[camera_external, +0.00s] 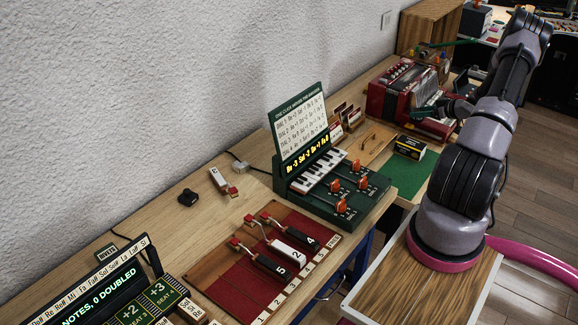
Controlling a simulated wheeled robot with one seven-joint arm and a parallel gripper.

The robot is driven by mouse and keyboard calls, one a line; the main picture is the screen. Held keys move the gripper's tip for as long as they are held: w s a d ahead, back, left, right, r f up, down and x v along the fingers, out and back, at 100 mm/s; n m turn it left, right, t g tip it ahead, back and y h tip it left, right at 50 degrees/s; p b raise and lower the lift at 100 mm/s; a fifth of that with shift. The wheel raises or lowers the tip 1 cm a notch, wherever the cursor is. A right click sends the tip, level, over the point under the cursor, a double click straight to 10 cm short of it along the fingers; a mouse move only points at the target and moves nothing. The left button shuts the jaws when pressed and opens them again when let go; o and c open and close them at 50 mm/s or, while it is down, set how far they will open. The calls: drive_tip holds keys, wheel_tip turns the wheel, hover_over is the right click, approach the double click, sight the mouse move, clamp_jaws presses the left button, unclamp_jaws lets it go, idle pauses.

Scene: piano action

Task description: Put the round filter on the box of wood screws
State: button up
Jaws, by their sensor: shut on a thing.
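A small black box with yellow markings (411,146), which looks like the box of wood screws, stands on the green mat (403,173) in front of the red accordion. My gripper (430,112) is in front of the accordion, above and slightly right of the box and apart from it. It is shut on a small dark greenish thing that may be the round filter. Its shape is too small and dark to make out. No other round filter can be told apart in this view.
The red accordion (398,92) stands close behind my gripper. A green keyboard stand (306,150) with orange-knobbed levers is left of the mat. A wooden cabinet (428,25) stands at the back.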

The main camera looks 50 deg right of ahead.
wheel_tip(320, 180, down, 10)
drive_tip(key=shift+f, duration=0.2)
drive_tip(key=shift+f, duration=0.15)
drive_tip(key=o, duration=1.3)
drive_tip(key=shift+o, duration=0.2)
